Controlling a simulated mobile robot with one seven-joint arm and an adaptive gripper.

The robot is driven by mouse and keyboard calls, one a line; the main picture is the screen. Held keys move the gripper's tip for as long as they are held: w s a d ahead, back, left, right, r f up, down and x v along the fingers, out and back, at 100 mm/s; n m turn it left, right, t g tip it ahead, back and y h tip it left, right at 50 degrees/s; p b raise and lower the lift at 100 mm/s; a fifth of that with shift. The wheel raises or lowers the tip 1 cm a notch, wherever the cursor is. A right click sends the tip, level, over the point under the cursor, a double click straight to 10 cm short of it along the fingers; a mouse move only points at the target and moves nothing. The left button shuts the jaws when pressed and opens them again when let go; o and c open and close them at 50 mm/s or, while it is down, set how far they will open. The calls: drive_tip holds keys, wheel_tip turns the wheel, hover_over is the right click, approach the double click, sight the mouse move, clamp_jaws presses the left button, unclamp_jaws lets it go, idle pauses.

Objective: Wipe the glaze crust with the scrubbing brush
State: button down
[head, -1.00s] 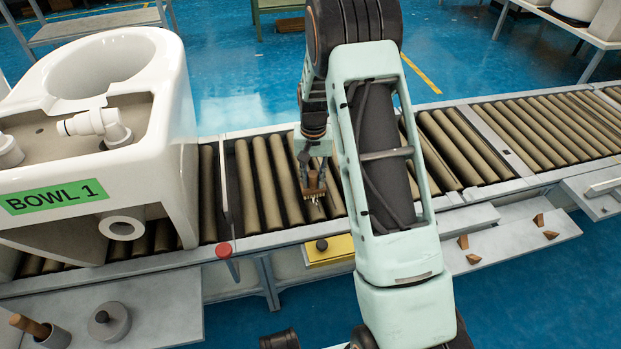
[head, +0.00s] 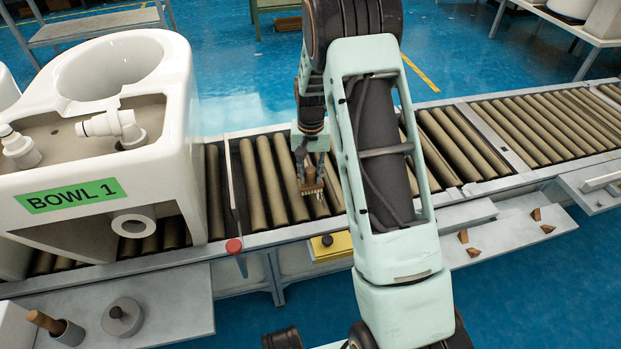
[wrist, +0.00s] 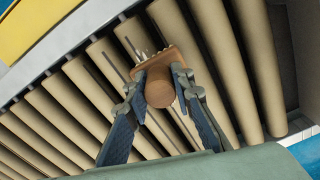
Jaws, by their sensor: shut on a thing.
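My gripper (wrist: 158,95) is shut on the scrubbing brush, which shows a round wooden handle (wrist: 160,90) and a brown block (wrist: 165,62) with pale bristles in the wrist view. In the head view the brush (head: 312,188) is at the end of my gripper (head: 311,170), over the tan conveyor rollers to the right of the white bowl (head: 196,130) labelled "BOWL 1". I cannot make out the glaze crust in either view. I cannot tell whether the bristles touch a roller.
A red button (head: 233,246) and a yellow panel (head: 335,245) are at the conveyor's near edge. A grey shelf (head: 180,310) at lower left holds a cup with a wooden handle (head: 45,322) and a round grey weight (head: 122,317). Several brown wedges (head: 463,236) lie at right.

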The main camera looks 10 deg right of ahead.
drive_tip(key=shift+s+r+p, duration=0.1)
drive_tip(key=shift+r+p, duration=1.6)
drive_tip(key=shift+r, duration=0.95)
